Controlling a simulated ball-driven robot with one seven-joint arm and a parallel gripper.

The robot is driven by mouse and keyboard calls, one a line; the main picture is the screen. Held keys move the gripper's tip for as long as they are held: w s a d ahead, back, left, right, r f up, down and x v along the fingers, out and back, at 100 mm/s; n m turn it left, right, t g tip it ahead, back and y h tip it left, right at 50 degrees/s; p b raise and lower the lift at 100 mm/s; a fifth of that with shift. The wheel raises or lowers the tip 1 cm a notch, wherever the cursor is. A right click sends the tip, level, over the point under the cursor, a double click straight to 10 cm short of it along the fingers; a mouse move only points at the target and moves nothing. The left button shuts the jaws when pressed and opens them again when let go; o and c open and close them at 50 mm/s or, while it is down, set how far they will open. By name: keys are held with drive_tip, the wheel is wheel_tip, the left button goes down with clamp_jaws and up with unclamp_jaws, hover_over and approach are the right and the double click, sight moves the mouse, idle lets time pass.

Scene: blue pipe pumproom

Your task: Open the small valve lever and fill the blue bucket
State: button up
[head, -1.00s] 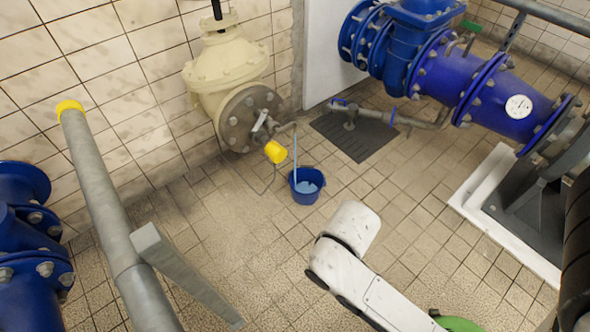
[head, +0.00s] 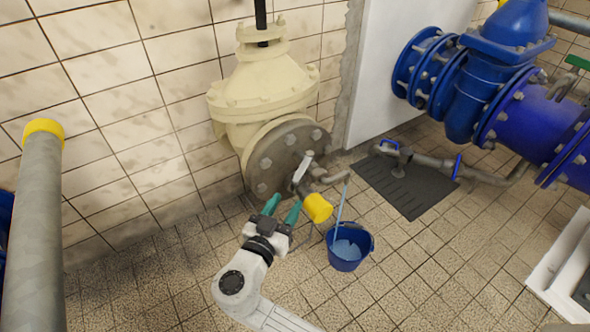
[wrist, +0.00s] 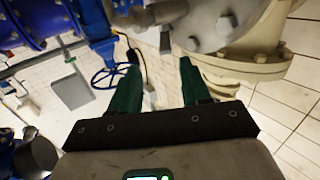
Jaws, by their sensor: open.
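The small valve lever (head: 303,166) is a pale metal handle on a short pipe at the grey flange of the cream valve. A thin stream of water runs from the bent spout (head: 335,178) into the blue bucket (head: 346,262). The bucket stands upright on the tiles with light water inside. My gripper (head: 283,207) has two green fingers, spread apart and empty. It is just below and left of the lever, close to the flange, apart from the lever. In the wrist view, the open fingers (wrist: 160,88) point toward the grey flange (wrist: 205,28).
A yellow cylinder (head: 317,207) sits just right of my fingertips, below the lever. The cream valve body (head: 262,90) stands against the tiled wall. A dark floor grate (head: 405,187) and blue pipework (head: 480,85) are at the right. The tiled floor around the bucket is clear.

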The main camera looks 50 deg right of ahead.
sight(299, 173)
drive_tip(key=x, duration=0.3)
drive_tip(key=b+x, duration=0.1)
drive_tip(key=x, duration=0.3)
drive_tip(key=b+x, duration=0.1)
drive_tip(key=x, duration=0.3)
drive_tip(key=shift+w+a+r, duration=0.1)
drive_tip(key=shift+w+r, duration=0.05)
drive_tip(key=shift+w, duration=0.2)
clamp_jaws()
